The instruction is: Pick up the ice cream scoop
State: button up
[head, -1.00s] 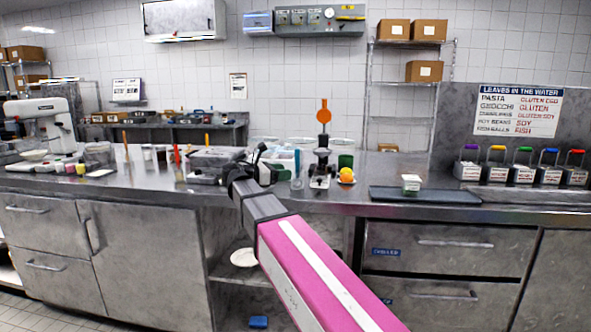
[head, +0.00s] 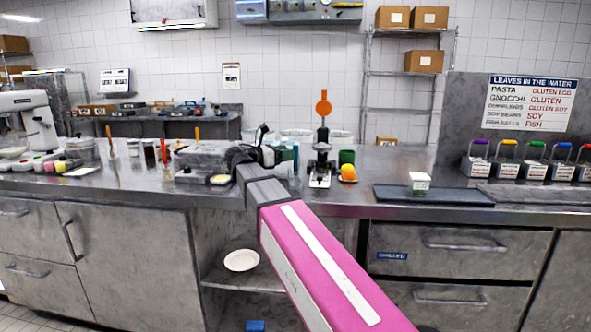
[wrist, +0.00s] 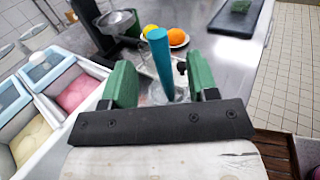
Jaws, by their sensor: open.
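The ice cream scoop shows in the wrist view as a thick teal handle (wrist: 160,55), close to upright. Its lower end is in a clear container (wrist: 160,93); the bowl of the scoop cannot be made out. My gripper (wrist: 160,80) is open, with one green finger pad to each side of the handle as seen. Whether a pad touches it cannot be told. In the head view my gripper (head: 278,156) is over the counter, and my arm and the gripper largely hide the scoop.
Tubs of pink (wrist: 78,93) and yellow (wrist: 32,142) ice cream stand left in the wrist view. A plate with an orange (wrist: 177,37) and a lemon, and a dark stand (wrist: 90,20), are beyond the scoop. A dark tray (head: 432,196) lies right on the counter (head: 130,190).

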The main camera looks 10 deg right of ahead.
jog(key=shift+x, duration=2.95)
jog(key=shift+s, duration=0.1)
grip_shut()
